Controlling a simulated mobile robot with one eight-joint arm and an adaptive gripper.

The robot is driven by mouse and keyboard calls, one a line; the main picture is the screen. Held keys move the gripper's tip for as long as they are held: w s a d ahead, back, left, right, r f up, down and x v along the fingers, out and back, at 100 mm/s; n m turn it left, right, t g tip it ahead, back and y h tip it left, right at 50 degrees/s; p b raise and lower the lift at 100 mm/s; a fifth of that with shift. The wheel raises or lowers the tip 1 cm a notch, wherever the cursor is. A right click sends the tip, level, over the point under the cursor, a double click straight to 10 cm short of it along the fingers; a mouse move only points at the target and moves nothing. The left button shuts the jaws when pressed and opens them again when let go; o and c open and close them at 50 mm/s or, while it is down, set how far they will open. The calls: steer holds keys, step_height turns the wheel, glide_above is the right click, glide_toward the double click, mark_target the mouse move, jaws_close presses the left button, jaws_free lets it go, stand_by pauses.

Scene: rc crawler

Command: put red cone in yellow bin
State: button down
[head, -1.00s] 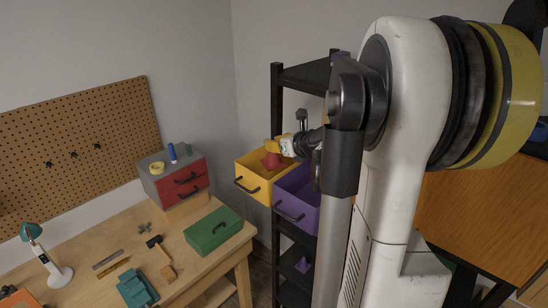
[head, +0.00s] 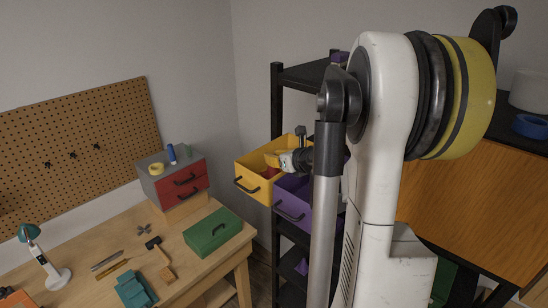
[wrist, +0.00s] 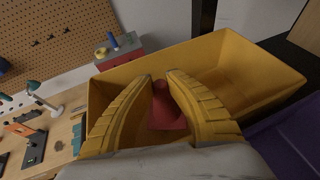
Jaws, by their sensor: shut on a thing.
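The yellow bin (head: 252,186) sits on the black shelf unit in the head view. It also fills the middle of the wrist view (wrist: 255,65). My gripper (head: 272,160) reaches into the bin's opening from the right. In the wrist view, the two yellow fingers of my gripper (wrist: 161,78) are shut on the red cone (wrist: 168,108), near its narrow top. The cone is upright, inside the bin's walls, with its wide base downward. In the head view only a bit of the red cone (head: 268,173) shows below the fingers. I cannot tell whether its base touches the bin floor.
A purple bin (head: 292,205) stands right beside the yellow one. The black shelf post (head: 276,100) rises behind them. A workbench at left holds a green box (head: 212,230), a grey-and-red drawer unit (head: 180,180) and tools.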

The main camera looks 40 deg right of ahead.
steer(key=c, duration=1.4)
jaws_free()
steer(key=shift+r, duration=0.1)
